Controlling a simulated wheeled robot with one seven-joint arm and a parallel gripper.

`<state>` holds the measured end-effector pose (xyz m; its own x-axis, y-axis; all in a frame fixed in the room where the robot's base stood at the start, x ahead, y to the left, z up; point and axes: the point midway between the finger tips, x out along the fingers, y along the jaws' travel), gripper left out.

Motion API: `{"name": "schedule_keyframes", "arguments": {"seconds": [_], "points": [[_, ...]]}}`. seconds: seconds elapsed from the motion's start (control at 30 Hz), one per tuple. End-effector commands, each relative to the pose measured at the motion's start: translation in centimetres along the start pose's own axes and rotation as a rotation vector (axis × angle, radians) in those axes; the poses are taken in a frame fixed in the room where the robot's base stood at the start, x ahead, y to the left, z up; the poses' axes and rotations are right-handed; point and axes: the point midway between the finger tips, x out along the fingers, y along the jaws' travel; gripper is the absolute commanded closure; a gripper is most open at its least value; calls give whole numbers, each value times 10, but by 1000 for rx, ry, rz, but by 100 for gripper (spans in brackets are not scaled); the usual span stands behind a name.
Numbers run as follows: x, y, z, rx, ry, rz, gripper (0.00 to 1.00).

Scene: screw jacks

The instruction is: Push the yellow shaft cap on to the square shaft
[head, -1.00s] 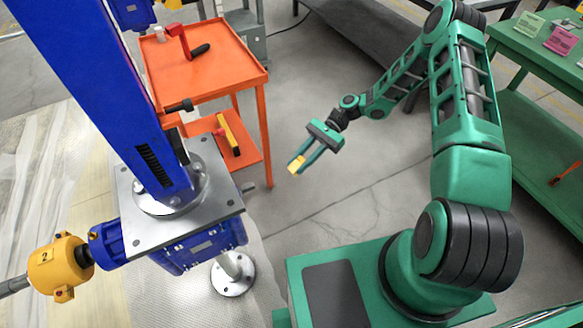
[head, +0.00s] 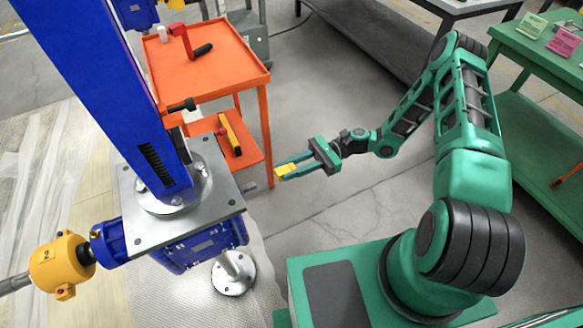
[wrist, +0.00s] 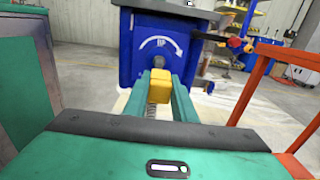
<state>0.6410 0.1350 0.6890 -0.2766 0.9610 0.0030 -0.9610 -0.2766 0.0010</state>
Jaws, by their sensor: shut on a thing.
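My gripper (head: 287,173) is shut on the yellow shaft cap (head: 285,169), held in the air to the right of the blue screw jack gearbox (head: 198,247). In the wrist view the cap (wrist: 157,83) sits between the fingertips. Beyond it is the gearbox's blue face (wrist: 165,45) with a white curved arrow and the letters UP. The grey end of the square shaft (wrist: 157,63) shows just above and behind the cap. The cap looks apart from the shaft, but the exact gap cannot be told.
An orange cart (head: 215,72) with a red crank handle (head: 184,38) on top stands behind the gripper. A yellow coupling (head: 60,265) is on the gearbox's far left. A green table (head: 535,50) is at the right. The floor between is clear.

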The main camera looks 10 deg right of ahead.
Motion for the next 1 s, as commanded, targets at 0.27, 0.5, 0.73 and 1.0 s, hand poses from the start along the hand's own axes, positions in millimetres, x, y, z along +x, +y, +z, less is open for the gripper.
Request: {"name": "schedule_keyframes", "arguments": {"seconds": [0.27, 0.5, 0.73, 1.0], "points": [[25, 0, 0, 0, -1, 3, 98], [43, 0, 0, 0, -1, 1, 98], [52, 0, 0, -1, 0, 2, 98], [53, 0, 0, -1, 0, 1, 98]]}}
